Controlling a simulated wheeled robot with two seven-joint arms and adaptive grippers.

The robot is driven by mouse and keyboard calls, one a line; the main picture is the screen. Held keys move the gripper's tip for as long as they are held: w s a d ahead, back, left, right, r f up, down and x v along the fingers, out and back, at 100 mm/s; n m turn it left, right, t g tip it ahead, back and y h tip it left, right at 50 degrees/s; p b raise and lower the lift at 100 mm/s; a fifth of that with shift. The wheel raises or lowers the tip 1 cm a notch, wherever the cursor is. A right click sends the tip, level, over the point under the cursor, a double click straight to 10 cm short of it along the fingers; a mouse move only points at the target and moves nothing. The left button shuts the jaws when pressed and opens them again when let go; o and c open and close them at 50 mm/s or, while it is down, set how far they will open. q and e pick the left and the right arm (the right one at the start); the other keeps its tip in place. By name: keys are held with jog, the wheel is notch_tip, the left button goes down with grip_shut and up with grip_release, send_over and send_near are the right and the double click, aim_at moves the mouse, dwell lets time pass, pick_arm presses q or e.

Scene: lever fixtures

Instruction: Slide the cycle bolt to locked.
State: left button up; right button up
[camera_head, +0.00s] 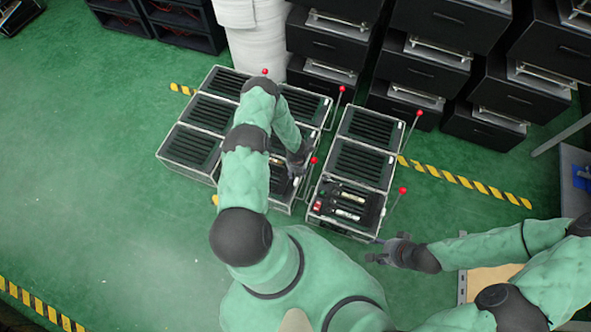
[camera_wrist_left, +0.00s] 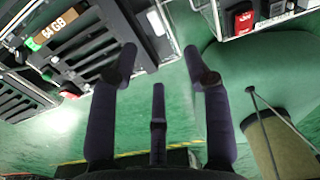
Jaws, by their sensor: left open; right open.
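I cannot make out which part is the cycle bolt. Lever fixtures (camera_head: 352,158) stand on the floor as low grey-framed black racks, with red-knobbed levers (camera_head: 342,89) beside them. My left gripper (camera_head: 299,168) is over the gap between the two rack groups, partly hidden by its own arm. In the left wrist view its fingers (camera_wrist_left: 160,62) are spread and empty, with a rack marked 64 GB (camera_wrist_left: 57,27) to their left and a red part (camera_wrist_left: 243,20) at upper right. My right gripper (camera_head: 378,254) is open and empty, just below the right rack's front corner.
Black drawer units (camera_head: 430,62) and a white roll (camera_head: 258,35) stand behind the racks. Yellow-black tape (camera_head: 470,183) marks the green floor. The floor at left (camera_head: 90,170) is clear. A grey panel (camera_head: 577,178) stands at the far right.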

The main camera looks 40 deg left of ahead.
aim_at(295, 181)
pick_arm(q)
jog(key=f+b, duration=0.1)
jog(key=f, duration=0.2)
jog(key=f+b, duration=0.2)
jog(key=f, duration=0.2)
jog(key=f+b, duration=0.2)
jog(key=f, duration=0.2)
jog(key=shift+a+f, duration=0.1)
jog(key=shift+a, duration=0.3)
grip_shut()
